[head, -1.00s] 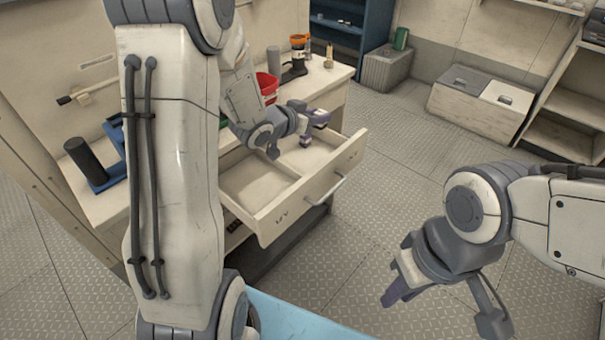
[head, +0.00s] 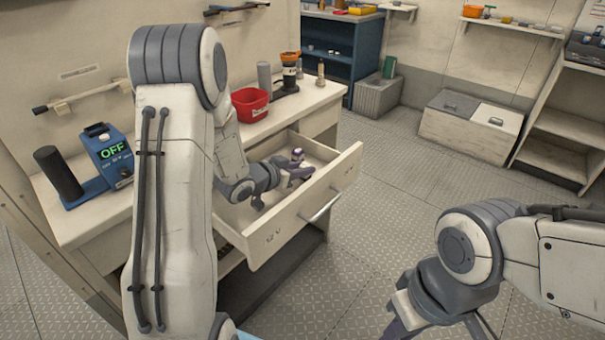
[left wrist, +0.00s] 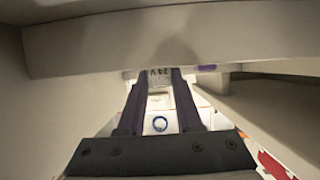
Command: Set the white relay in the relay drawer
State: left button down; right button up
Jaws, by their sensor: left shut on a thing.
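The relay drawer (head: 290,222) is pulled out from the bench. It has a divider inside, and its front is marked 12V at the left. My left gripper (head: 299,168) is inside the drawer, toward its right part. In the left wrist view, its dark purple fingers (left wrist: 160,95) are shut on the white relay (left wrist: 158,103). A 24V marking shows by the fingertips; I cannot tell which surface bears it. Whether the relay touches the drawer floor is hidden. My right gripper (head: 445,332) is low at the right, open, empty and partly cut off by the frame.
On the bench stand a blue device reading OFF (head: 108,150), a dark cylinder (head: 58,172), a red bin (head: 250,104) and an orange-topped item (head: 290,72). A low two-lidded chest (head: 468,125) stands at the back. The floor right of the drawer is clear.

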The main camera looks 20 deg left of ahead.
pick_arm(q)
jog(key=shift+f, duration=0.45)
jog(key=shift+f, duration=0.2)
jog(key=c, duration=0.6)
grip_release()
jog(key=shift+r, duration=0.1)
jog(key=shift+s+r, duration=0.1)
jog(key=shift+r, duration=0.1)
jog(key=v, duration=0.7)
jog(key=shift+s+a+p, duration=0.1)
jog(key=shift+s+p, duration=0.05)
jog(key=shift+p, duration=0.25)
